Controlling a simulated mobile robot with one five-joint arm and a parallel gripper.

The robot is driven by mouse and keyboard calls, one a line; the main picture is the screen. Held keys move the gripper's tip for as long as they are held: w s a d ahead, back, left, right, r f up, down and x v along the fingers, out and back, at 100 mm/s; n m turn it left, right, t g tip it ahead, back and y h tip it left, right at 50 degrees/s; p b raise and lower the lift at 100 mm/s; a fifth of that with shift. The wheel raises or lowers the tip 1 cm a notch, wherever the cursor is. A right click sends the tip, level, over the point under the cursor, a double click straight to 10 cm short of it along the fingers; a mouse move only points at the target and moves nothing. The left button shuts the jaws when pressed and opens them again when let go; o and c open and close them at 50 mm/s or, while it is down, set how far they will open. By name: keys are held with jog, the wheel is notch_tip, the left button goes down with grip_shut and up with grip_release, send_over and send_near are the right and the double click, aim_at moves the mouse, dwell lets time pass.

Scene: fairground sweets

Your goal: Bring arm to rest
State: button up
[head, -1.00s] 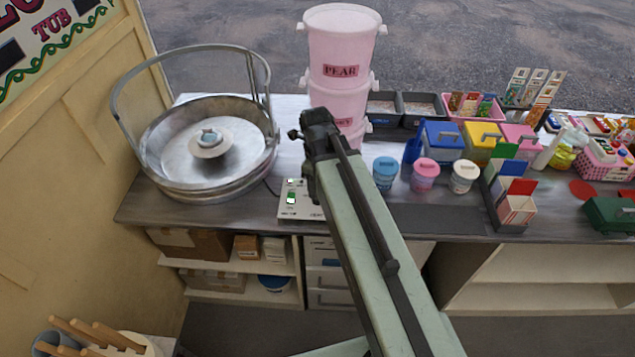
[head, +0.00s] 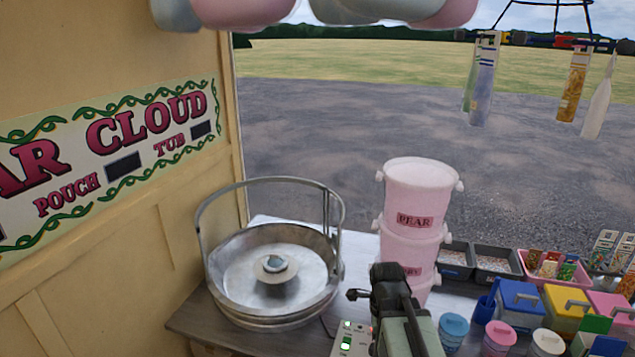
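My arm (head: 420,335) rises from the bottom edge of the head view, right of centre. Its dark end joint (head: 388,285) is in front of the pink tubs and close to the right side of the metal candyfloss machine's bowl. The fingers of my gripper do not show, so I cannot see whether it holds anything.
The candyfloss machine (head: 228,292) with its raised hoop stands on the counter at left. Stacked pink tubs (head: 413,190) stand behind my arm. A control box (head: 344,340) is beside it. Lidded pots, coloured boxes and trays crowd the right. Bags hang at upper right.

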jog(key=n, duration=0.2)
jog(key=s+n, duration=0.1)
jog(key=n, duration=0.3)
jog(key=shift+s+f+n, duration=0.15)
jog(key=shift+f+n, duration=0.15)
jog(key=shift+n, duration=0.1)
jog(key=n, duration=0.3)
jog(key=shift+s+a+n, duration=0.1)
jog(key=shift+s+n, duration=0.15)
jog(key=shift+n, duration=0.15)
jog(key=n, duration=0.5)
jog(key=shift+s+n, duration=0.2)
jog(key=shift+n, duration=0.1)
jog(key=n, duration=0.3)
